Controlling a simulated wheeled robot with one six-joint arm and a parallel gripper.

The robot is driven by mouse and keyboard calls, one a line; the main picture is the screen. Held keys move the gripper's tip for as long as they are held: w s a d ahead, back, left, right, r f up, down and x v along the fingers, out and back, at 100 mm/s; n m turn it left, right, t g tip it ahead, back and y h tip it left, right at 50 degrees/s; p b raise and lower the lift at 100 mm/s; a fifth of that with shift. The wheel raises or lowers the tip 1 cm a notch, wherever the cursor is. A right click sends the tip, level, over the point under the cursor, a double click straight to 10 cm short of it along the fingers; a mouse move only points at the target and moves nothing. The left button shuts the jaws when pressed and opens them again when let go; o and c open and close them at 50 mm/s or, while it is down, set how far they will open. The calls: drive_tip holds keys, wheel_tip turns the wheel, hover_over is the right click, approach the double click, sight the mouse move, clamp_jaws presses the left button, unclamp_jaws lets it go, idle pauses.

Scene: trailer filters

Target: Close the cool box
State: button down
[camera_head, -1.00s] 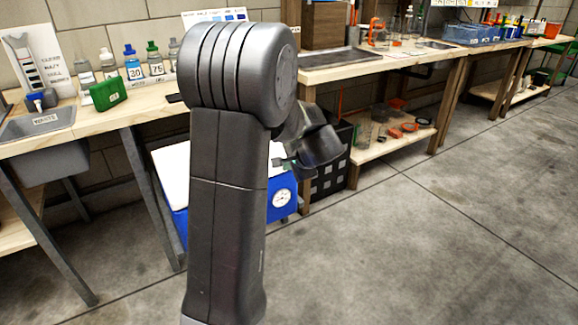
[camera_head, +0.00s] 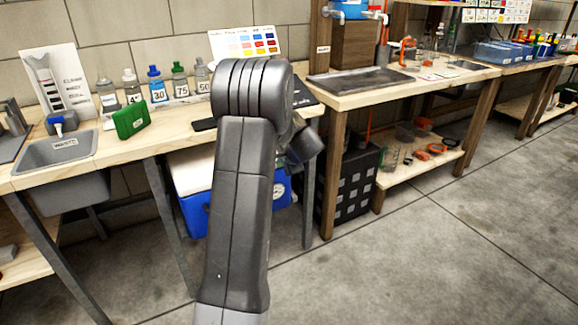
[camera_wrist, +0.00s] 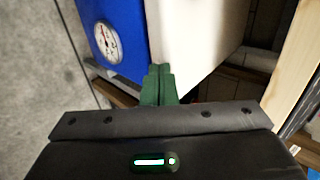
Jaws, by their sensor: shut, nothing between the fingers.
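The cool box has a blue body (camera_head: 196,215) and a white lid (camera_head: 190,172), and it stands on the floor under the bench. My arm covers its middle in the head view. In the wrist view its blue wall (camera_wrist: 125,16) with a round dial and its white lid (camera_wrist: 188,38) show close up. The lid is at the top of the body; I cannot tell whether it is fully down. My gripper (camera_wrist: 160,72) has green fingers, shut together and empty, at the seam between blue and white; contact is unclear. In the head view the fingers are hidden behind my arm.
The floor at right is clear.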

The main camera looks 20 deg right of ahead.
drive_tip(key=w+p, duration=0.1)
drive_tip(key=w, duration=0.1)
drive_tip(key=w+p, duration=0.1)
drive_tip(key=w, duration=0.2)
drive_tip(key=w+p, duration=0.1)
drive_tip(key=w, duration=0.2)
drive_tip(key=shift+w+a, duration=0.25)
drive_tip(key=shift+a, duration=0.1)
drive_tip(key=shift+s, duration=0.15)
